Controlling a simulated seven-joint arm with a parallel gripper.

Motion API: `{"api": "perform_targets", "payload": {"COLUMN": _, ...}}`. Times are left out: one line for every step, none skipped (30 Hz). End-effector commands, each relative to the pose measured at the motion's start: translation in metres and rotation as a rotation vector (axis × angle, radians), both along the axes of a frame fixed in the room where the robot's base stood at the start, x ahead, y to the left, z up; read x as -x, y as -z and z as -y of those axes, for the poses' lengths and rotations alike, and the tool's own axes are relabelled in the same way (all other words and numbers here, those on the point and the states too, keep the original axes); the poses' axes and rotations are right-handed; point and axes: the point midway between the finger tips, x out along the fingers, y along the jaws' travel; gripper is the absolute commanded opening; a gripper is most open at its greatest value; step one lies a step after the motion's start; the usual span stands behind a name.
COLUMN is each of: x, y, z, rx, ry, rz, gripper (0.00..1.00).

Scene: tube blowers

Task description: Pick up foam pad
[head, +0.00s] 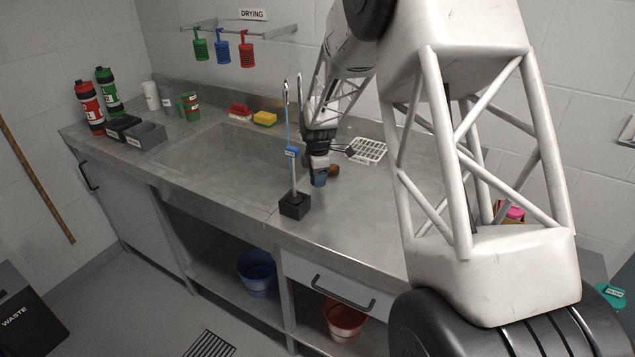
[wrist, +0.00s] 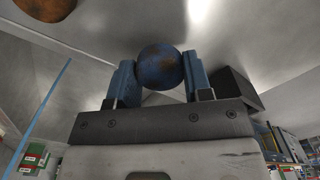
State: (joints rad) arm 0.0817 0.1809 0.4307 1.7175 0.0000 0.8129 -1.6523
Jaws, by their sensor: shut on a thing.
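A round, mottled blue foam pad (wrist: 161,66) sits between the two blue fingers of my gripper (wrist: 160,78) in the wrist view. The fingers press on it from both sides, so my gripper is shut on it. In the head view my gripper (head: 319,180) points down at the steel counter, right of the upright stand; the pad is hard to tell from the blue fingers there. A similar orange-brown round piece (head: 333,170) lies just right of the gripper. It also shows at the wrist view's upper left (wrist: 44,10). Whether the held pad touches the counter is unclear.
A thin upright stand with a black base (head: 295,206) is close to the left of my gripper. A white rack (head: 367,150) lies behind it. The sink (head: 230,155) is farther left, with red (head: 240,111) and yellow (head: 265,118) items behind.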

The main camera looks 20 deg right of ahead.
Motion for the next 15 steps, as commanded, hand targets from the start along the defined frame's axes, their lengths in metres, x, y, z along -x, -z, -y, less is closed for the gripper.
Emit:
{"api": "perform_targets", "payload": {"x": 0.0, "y": -0.009, "z": 0.0, "rx": 0.0, "ry": 0.0, "rz": 0.003, "gripper": 0.24}}
{"api": "perform_targets", "payload": {"x": 0.001, "y": -0.013, "z": 0.0, "rx": 0.0, "ry": 0.0, "rz": 0.002, "gripper": 0.24}}
{"api": "perform_targets", "payload": {"x": 0.007, "y": -0.011, "z": -0.001, "rx": 0.0, "ry": 0.0, "rz": 0.0, "gripper": 0.24}}
{"api": "perform_targets", "payload": {"x": 0.01, "y": -0.011, "z": -0.001, "rx": 0.0, "ry": 0.0, "rz": 0.0, "gripper": 0.24}}
{"api": "perform_targets", "payload": {"x": 0.014, "y": -0.011, "z": -0.001, "rx": 0.0, "ry": 0.0, "rz": 0.0, "gripper": 0.24}}
{"api": "perform_targets", "payload": {"x": 0.019, "y": -0.012, "z": -0.002, "rx": 0.0, "ry": 0.0, "rz": 0.001, "gripper": 0.24}}
{"api": "perform_targets", "payload": {"x": 0.024, "y": -0.012, "z": -0.002, "rx": 0.0, "ry": 0.0, "rz": 0.001, "gripper": 0.24}}
{"api": "perform_targets", "payload": {"x": 0.028, "y": -0.013, "z": -0.002, "rx": 0.0, "ry": 0.0, "rz": 0.001, "gripper": 0.24}}
{"api": "perform_targets", "payload": {"x": 0.033, "y": -0.013, "z": -0.003, "rx": 0.0, "ry": 0.0, "rz": 0.002, "gripper": 0.24}}
{"api": "perform_targets", "payload": {"x": 0.038, "y": -0.014, "z": -0.003, "rx": 0.0, "ry": 0.0, "rz": 0.002, "gripper": 0.24}}
{"api": "perform_targets", "payload": {"x": 0.043, "y": -0.014, "z": -0.003, "rx": 0.0, "ry": 0.0, "rz": 0.001, "gripper": 0.24}}
{"api": "perform_targets", "payload": {"x": 0.049, "y": -0.015, "z": -0.004, "rx": 0.0, "ry": 0.0, "rz": 0.001, "gripper": 0.24}}
{"api": "perform_targets", "payload": {"x": 0.054, "y": -0.015, "z": -0.004, "rx": 0.0, "ry": 0.0, "rz": 0.001, "gripper": 0.24}}
{"api": "perform_targets", "payload": {"x": 0.059, "y": -0.016, "z": -0.005, "rx": 0.0, "ry": 0.0, "rz": 0.001, "gripper": 0.24}}
{"api": "perform_targets", "payload": {"x": 0.066, "y": -0.016, "z": -0.005, "rx": 0.0, "ry": 0.0, "rz": 0.001, "gripper": 0.24}}
